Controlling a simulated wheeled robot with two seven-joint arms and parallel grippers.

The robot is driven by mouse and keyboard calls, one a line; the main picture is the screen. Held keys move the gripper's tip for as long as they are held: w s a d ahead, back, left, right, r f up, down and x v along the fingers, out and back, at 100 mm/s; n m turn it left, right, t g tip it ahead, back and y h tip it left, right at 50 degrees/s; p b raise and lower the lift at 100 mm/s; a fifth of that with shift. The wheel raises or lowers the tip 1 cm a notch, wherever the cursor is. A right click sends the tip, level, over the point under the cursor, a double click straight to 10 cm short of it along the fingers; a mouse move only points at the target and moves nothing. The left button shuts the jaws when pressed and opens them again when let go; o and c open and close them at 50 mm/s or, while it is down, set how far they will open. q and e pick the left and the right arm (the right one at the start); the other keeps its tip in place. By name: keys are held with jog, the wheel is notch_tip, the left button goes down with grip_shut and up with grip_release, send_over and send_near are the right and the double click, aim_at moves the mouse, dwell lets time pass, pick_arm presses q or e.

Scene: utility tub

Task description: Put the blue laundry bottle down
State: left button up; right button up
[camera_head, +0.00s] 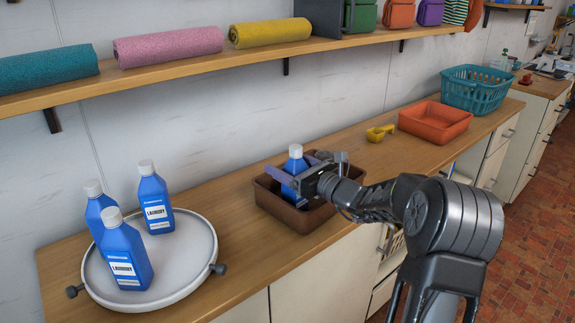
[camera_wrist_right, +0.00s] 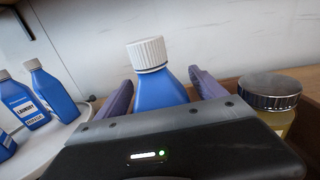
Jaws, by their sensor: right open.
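A blue laundry bottle (camera_head: 296,166) with a white cap stands upright inside the brown tub (camera_head: 264,201) on the counter. My right gripper (camera_head: 290,175) is around this bottle with its purple fingers open on either side. In the right wrist view the bottle (camera_wrist_right: 158,80) sits between the two fingers (camera_wrist_right: 163,95), with its lower part hidden by the gripper body. Three more blue laundry bottles (camera_head: 155,200) stand on a round white tray (camera_head: 206,271) at the left. My left gripper is out of view.
A jar with a dark lid (camera_wrist_right: 270,92) is close to the right of the gripper in the wrist view. A yellow scoop (camera_head: 379,133), an orange bin (camera_head: 435,121) and a teal basket (camera_head: 475,88) are farther along the counter. A shelf with rolled towels (camera_head: 168,45) runs above.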

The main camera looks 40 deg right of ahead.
jog(key=s+d+r, duration=0.1)
jog(key=s+d, duration=0.1)
jog(key=s, duration=0.9)
jog(key=shift+s, duration=0.4)
dwell(0.3)
